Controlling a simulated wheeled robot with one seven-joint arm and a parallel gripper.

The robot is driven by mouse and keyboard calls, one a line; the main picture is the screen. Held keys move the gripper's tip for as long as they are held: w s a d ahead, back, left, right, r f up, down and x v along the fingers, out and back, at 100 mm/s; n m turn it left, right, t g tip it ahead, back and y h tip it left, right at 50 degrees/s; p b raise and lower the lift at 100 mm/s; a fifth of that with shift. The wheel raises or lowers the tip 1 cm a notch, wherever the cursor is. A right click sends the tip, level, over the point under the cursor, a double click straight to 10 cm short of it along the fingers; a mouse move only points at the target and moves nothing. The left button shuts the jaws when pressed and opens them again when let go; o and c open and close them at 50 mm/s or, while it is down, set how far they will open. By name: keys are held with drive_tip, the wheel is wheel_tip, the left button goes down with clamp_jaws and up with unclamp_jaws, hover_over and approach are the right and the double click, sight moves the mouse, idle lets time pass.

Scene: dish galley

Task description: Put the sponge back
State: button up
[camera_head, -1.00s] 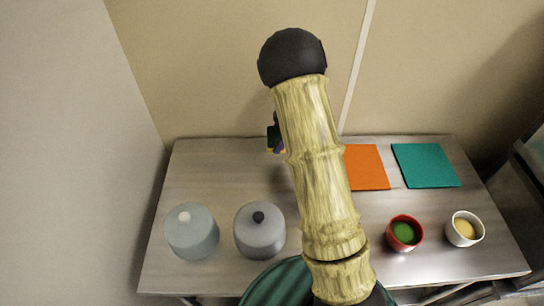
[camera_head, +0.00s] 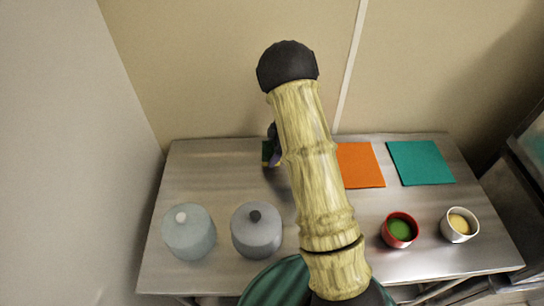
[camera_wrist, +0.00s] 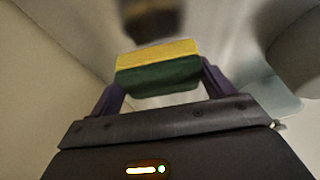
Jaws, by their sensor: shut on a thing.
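The sponge, a yellow block with a dark green layer, is between the two purple fingers of my gripper (camera_wrist: 160,82). In the wrist view the sponge (camera_wrist: 157,70) is held crosswise, with the yellow side facing away from the palm. My gripper is shut on it. In the head view only a small part of my gripper (camera_head: 274,146) and of the sponge (camera_head: 266,154) shows, left of my arm over the back of the metal table (camera_head: 215,180). My arm hides the rest. I cannot tell whether the sponge touches the table.
Two lidded pots, a pale blue one (camera_head: 189,232) and a grey one (camera_head: 256,231), stand front left. An orange mat (camera_head: 361,166) and a teal mat (camera_head: 420,163) lie back right. A red cup (camera_head: 399,230) and a white cup (camera_head: 459,225) stand front right. The back left is clear.

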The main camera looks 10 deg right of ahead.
drive_tip(key=shift+f, duration=0.2)
drive_tip(key=f, duration=0.3)
drive_tip(key=shift+d, duration=0.2)
drive_tip(key=shift+a+f, duration=0.15)
drive_tip(key=shift+f, duration=0.05)
drive_tip(key=shift+a, duration=0.2)
drive_tip(key=o, duration=0.8)
drive_tip(key=shift+s+d, duration=0.1)
drive_tip(key=shift+o, duration=0.2)
